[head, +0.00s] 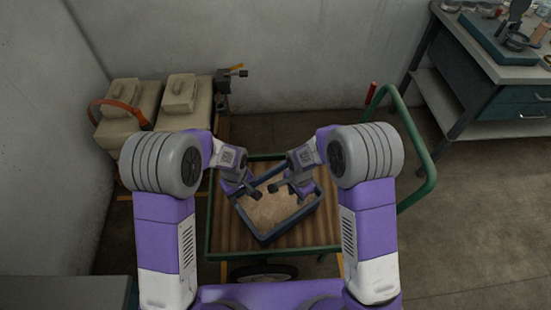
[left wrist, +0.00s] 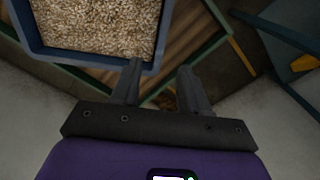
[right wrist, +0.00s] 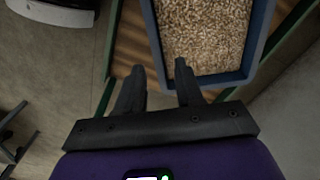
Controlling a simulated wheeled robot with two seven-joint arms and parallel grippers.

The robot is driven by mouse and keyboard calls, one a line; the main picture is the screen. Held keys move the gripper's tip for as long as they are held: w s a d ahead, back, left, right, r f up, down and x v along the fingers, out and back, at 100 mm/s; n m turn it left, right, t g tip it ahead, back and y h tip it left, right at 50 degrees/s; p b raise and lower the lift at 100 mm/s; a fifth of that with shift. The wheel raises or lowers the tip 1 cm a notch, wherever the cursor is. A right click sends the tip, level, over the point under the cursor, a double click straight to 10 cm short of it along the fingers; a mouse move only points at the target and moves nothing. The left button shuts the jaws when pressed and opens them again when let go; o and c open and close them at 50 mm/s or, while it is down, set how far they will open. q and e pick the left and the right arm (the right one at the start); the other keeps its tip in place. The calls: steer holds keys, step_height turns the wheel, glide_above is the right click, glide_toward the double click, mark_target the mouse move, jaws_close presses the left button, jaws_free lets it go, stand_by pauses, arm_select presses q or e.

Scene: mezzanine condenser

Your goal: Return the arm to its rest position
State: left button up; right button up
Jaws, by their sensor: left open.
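Both of my arms reach forward over a cart in the head view. My left gripper (head: 240,190) is at the left side of a blue bin filled with tan pellets. In the left wrist view its fingers (left wrist: 158,84) are apart with nothing between them, beside the rim of the bin (left wrist: 90,53). My right gripper (head: 289,189) is above the bin's far part in the head view. In the right wrist view its fingers (right wrist: 160,85) are apart and empty, next to the bin's wall (right wrist: 155,45). The bin (head: 265,237) sits slightly turned on the cart.
The green-framed cart (head: 225,240) has a wooden deck and a tall green handle (head: 431,180) at right. Beige lidded boxes (head: 125,100) stand at left on an orange-framed stand. A workbench (head: 480,70) with tools is at back right. Floor between is clear.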

arm_select(q)
steer(key=s+f+m+h+p, duration=0.1)
steer(key=s+f+m+h, duration=0.1)
steer(key=s+f, duration=0.3)
steer(key=s+f+m+h, duration=0.2)
steer(key=s+f, duration=0.4)
steer(key=s, duration=0.5)
steer(key=shift+s+a+t+p, duration=0.2)
steer(key=shift+s+t+p, duration=0.1)
steer(key=shift+p, duration=0.05)
arm_select(e)
steer(key=s+f+n+y, duration=0.2)
steer(key=s+f+n, duration=0.2)
steer(key=s, duration=0.4)
steer(key=s+f+n+y, duration=0.2)
steer(key=s+f+n, duration=0.2)
steer(key=s, duration=0.4)
steer(key=shift+s+d+f+n+t, duration=0.25)
steer(key=shift+s+f+n+t, duration=0.05)
steer(key=shift+f, duration=0.25)
